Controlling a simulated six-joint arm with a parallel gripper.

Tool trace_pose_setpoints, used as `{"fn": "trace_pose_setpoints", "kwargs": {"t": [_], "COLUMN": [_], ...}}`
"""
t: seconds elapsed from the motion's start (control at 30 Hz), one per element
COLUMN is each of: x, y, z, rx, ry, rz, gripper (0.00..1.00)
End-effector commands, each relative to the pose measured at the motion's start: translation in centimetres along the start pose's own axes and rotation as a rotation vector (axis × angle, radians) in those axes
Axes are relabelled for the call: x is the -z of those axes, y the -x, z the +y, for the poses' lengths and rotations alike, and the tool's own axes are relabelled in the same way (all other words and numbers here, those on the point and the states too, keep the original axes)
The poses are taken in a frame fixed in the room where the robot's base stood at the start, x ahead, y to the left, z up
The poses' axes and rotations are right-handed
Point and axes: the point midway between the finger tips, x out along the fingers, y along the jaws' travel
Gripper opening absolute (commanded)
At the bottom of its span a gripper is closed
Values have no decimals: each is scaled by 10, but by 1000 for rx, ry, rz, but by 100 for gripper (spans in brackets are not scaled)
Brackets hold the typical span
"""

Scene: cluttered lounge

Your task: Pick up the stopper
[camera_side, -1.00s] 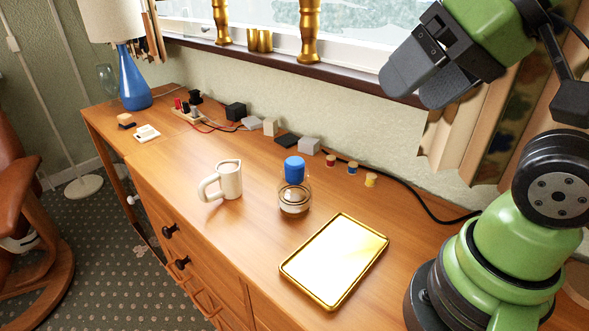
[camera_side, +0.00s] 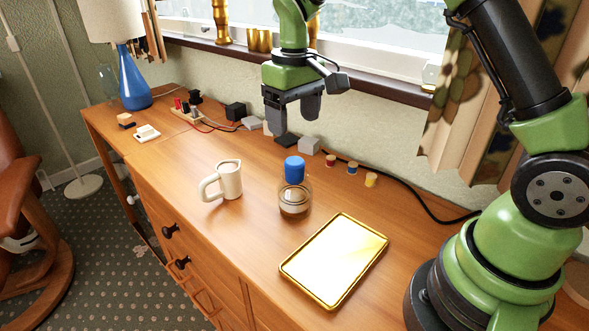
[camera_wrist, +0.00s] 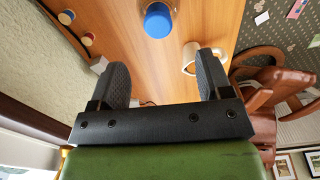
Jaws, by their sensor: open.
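The stopper also shows from above in the wrist view (camera_wrist: 158,20), beyond my fingertips. My gripper (camera_side: 291,124) is open and empty, pointing down, above and behind the stopper in the side view. In the wrist view its two dark fingers (camera_wrist: 162,72) stand apart with bare wood between them. Nothing hides the stopper.
A cream jug (camera_side: 226,181) stands left of the jar. A gold tray (camera_side: 335,262) lies in front, to the right. Thread spools (camera_side: 352,168), small blocks (camera_side: 309,146) and a black cable lie along the back wall. Bare wood surrounds the jar.

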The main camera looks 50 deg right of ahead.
Motion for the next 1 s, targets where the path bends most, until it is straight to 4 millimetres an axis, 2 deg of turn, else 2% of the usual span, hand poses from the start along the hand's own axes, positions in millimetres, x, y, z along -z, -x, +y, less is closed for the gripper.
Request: {"fn": "trace_pose_setpoints", "kwargs": {"t": [0.23,0.47,0.7,0.83,1.0], "x": [1,1,0,1,1], "y": [-36,-56,-92,-101,-102], "z": [1,1,3,3,3], "rx": [-3,-2,-2,-2,-2], "ry": [4,3,3,2,2], "rz": [-12,-9,-11,-7,-5], "gripper": [72,72,72,72,72]}}
